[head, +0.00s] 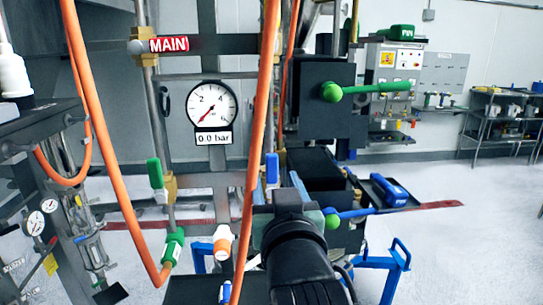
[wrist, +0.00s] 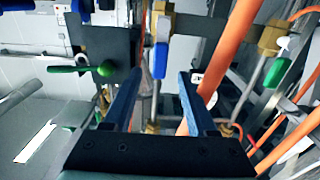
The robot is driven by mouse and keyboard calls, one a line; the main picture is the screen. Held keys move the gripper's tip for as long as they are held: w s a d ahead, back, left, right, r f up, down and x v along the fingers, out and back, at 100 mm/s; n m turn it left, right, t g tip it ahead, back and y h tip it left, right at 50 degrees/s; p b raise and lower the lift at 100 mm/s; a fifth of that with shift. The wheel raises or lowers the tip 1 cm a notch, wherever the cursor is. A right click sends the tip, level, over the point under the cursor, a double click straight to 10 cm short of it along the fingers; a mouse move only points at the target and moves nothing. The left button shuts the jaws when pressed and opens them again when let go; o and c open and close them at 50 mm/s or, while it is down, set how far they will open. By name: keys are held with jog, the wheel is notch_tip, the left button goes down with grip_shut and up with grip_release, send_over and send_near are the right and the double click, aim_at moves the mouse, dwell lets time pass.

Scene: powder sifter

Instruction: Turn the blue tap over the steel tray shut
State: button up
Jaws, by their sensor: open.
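A blue tap handle (head: 272,168) stands upright along a thin vertical pipe, just beyond my gripper in the head view. The wrist view shows this blue handle (wrist: 161,58) below a brass valve body (wrist: 160,22), lined up between my fingers. My gripper (head: 277,182) is open, with its two blue fingers apart and pointing at the pipe. The wrist view shows the gripper (wrist: 160,78) with nothing held. The handle appears ahead of the fingertips; whether they touch it I cannot tell. I cannot make out a steel tray for certain.
An orange hose (head: 254,140) hangs close to the left of the blue handle. A green-knobbed lever (head: 375,89) and a blue-knobbed lever (head: 350,214) stick out right.

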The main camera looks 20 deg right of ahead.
aim_at(272, 168)
jog(key=p+x, duration=0.2)
jog(key=x, duration=0.3)
jog(key=shift+r, duration=0.2)
jog(key=shift+w+d+f, duration=0.15)
jog(key=shift+w+d, duration=0.05)
jog(key=shift+w, duration=0.5)
grip_shut()
dwell(0.7)
